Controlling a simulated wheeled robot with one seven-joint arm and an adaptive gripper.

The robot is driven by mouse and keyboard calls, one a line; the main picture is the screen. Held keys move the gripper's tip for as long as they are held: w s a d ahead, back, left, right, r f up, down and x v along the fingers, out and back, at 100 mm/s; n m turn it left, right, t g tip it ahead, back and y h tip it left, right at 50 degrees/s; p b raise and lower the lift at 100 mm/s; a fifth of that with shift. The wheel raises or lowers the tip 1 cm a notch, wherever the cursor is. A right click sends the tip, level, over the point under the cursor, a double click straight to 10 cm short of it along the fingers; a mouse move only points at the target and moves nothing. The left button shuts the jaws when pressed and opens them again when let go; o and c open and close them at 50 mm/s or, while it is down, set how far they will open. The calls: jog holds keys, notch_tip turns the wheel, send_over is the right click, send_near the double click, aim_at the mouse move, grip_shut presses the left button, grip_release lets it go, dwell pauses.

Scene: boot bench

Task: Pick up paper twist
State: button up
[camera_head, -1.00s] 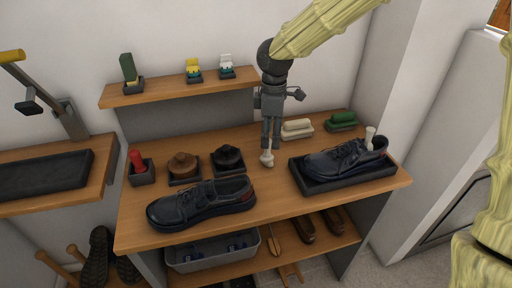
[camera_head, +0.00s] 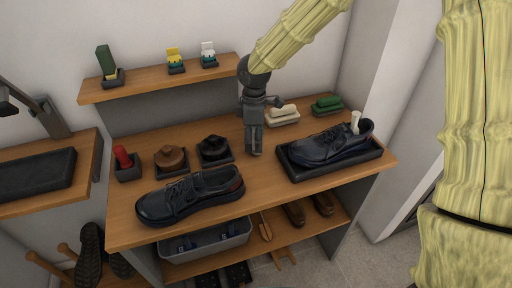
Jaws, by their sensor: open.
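My gripper (camera_head: 254,151) points straight down at the bench top (camera_head: 275,185), between the black round pot and the right-hand shoe. Its jaws are open, with the fingertips at or close to the wood. A small pale twist that showed below the fingertips before is not visible now; the fingers cover that spot. Another pale upright piece (camera_head: 355,122) sticks out of the opening of the dark right-hand shoe (camera_head: 325,146). I cannot tell whether it is the same kind of paper.
The right-hand shoe sits in a black tray (camera_head: 300,176). Another dark shoe (camera_head: 190,196) stands front left. Brown (camera_head: 171,157) and black (camera_head: 214,148) pots and a red-handled item (camera_head: 122,156) line the left. White (camera_head: 283,114) and green (camera_head: 327,103) brushes lie behind. A shelf (camera_head: 160,80) runs above.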

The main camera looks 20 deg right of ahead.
aim_at(254, 144)
jog(key=shift+f, duration=1.5)
jog(key=c, duration=0.8)
